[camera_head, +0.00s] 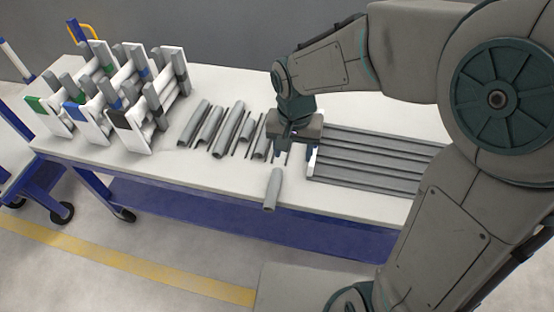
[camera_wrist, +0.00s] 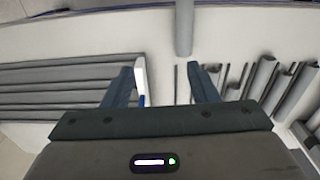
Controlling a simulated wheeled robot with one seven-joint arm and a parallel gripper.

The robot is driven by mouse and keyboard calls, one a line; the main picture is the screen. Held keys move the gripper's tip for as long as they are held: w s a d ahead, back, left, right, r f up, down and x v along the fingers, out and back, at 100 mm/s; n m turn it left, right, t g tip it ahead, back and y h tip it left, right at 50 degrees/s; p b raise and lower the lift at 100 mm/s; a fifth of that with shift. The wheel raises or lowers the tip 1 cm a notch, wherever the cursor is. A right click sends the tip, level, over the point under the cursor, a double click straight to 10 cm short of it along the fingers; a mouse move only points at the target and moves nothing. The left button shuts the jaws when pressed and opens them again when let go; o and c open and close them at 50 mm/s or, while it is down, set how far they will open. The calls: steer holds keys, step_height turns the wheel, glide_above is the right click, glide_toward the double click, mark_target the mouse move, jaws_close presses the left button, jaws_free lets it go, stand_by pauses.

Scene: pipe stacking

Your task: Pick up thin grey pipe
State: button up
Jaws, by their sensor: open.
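Several thin grey pipes lie on the white table among thicker grey half-pipes. In the wrist view one thin pipe (camera_wrist: 176,85) lies between my gripper's two fingers (camera_wrist: 166,72), nearer the right finger. Another thin pipe (camera_wrist: 242,76) lies to the right, outside the fingers. In the head view my gripper (camera_head: 298,153) points down at the table, between the loose pipes and the ribbed grey stack. It is open, with nothing held. In the head view the arm and gripper body hide most of the thin pipe below; I cannot tell the height gap.
Thicker half-pipes (camera_head: 210,125) lie to the left. A ribbed grey stack (camera_head: 370,160) lies right. White racks (camera_head: 130,110) with coloured labels stand at the table's left end.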

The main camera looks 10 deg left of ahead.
glide_above(274, 183)
steer(key=f, duration=0.9)
steer(key=shift+d+b, duration=0.2)
steer(key=shift+b, duration=0.2)
steer(key=shift+a+f+b, duration=0.15)
steer(key=shift+f+b, duration=0.15)
steer(key=shift+f, duration=2.8)
steer(key=c, duration=1)
